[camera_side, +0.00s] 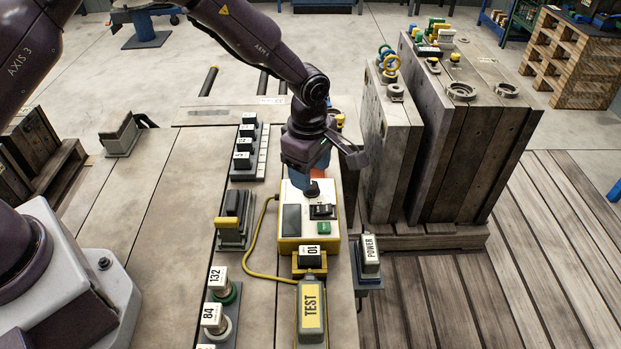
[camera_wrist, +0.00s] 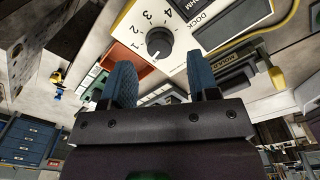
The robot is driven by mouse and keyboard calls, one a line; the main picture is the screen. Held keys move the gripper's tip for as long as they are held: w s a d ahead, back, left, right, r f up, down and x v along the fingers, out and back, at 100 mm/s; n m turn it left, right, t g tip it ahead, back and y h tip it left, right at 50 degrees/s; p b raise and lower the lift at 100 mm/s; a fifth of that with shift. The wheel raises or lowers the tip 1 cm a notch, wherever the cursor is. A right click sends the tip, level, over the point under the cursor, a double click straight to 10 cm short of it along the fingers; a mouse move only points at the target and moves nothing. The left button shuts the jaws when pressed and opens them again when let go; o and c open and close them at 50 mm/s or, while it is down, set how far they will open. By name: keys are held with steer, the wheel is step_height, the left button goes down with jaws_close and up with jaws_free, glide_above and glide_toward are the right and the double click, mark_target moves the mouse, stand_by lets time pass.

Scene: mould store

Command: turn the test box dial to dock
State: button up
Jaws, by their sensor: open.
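The test box (camera_side: 300,242) is white with a yellow base and stands on the bench in the side view. Its black dial (camera_side: 313,188) is at the far end of the top face, partly hidden by my gripper. In the wrist view the dial (camera_wrist: 158,43) is ringed by the marks 1, 2, 3 and 4, with DOCK (camera_wrist: 203,22) after 4. Which mark the knob points to is too small to tell surely. My gripper (camera_wrist: 162,72) is open, its two blue fingers apart and near the dial, with nothing between them. Contact with the dial does not show.
A dark panel, a black switch and a green button (camera_side: 324,228) are on the box face. A yellow cable (camera_side: 250,262) runs to the TEST plug (camera_side: 311,310). A POWER block (camera_side: 370,255) stands at right. Tall mould plates (camera_side: 465,150) stand close on the right.

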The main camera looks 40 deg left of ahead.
steer(key=shift+f, duration=1.55)
steer(key=shift+c, duration=0.2)
steer(key=c, duration=0.9)
